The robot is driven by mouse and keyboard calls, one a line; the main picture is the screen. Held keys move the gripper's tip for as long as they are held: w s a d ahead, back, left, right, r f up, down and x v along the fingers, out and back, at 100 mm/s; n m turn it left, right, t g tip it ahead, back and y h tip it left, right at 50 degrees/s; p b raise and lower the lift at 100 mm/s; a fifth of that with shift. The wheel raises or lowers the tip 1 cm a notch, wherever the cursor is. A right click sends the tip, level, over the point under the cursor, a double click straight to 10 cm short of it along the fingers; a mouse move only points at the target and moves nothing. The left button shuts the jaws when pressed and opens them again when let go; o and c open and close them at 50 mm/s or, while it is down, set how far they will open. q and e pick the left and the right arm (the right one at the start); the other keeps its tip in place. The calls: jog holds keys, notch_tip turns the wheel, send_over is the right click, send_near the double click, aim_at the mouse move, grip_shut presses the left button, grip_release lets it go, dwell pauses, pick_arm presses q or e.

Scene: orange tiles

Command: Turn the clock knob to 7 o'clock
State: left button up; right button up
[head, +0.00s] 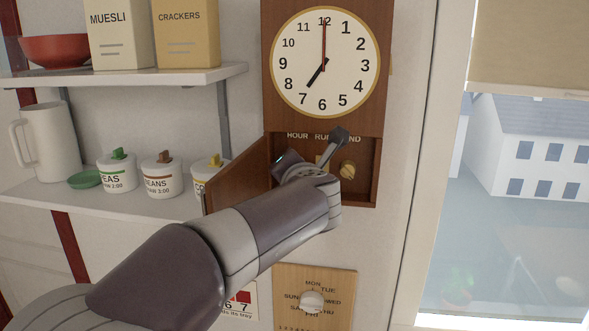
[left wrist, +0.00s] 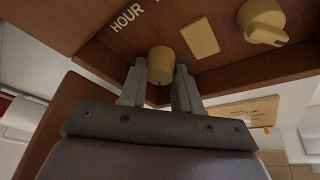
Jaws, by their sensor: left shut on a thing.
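The wooden clock (head: 268,75) hangs on the wall with a round white face (head: 345,80). Its short black hand points at 7 and its long red hand at 12. Below the face is a recess labelled HOUR, RUN and END. My left gripper (head: 312,152) reaches into it; the arm hides the HOUR knob in the head view. In the left wrist view the yellow HOUR knob (left wrist: 161,65) sits between the fingers of my left gripper (left wrist: 160,80), which is shut on it. Another yellow knob (head: 347,170) is at the right, also in the left wrist view (left wrist: 262,20).
A wooden side panel (head: 235,182) swings out left of the recess. Shelves hold a white jug (head: 46,145), labelled jars (head: 162,181) and food boxes (head: 187,35). A wooden day dial (head: 340,290) is below. A window (head: 500,210) is at right.

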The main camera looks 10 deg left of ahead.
pick_arm(q)
jog(key=shift+r+n, duration=0.2)
jog(key=shift+n, duration=0.1)
dwell(0.4)
jog(key=o, duration=1.1)
jog(key=shift+c, duration=0.2)
jog(key=shift+d, duration=0.15)
jog(key=shift+f, duration=0.1)
jog(key=b+v, duration=0.4)
jog(key=v, duration=0.8)
jog(key=shift+s+r, duration=0.2)
jog(key=shift+s, duration=0.1)
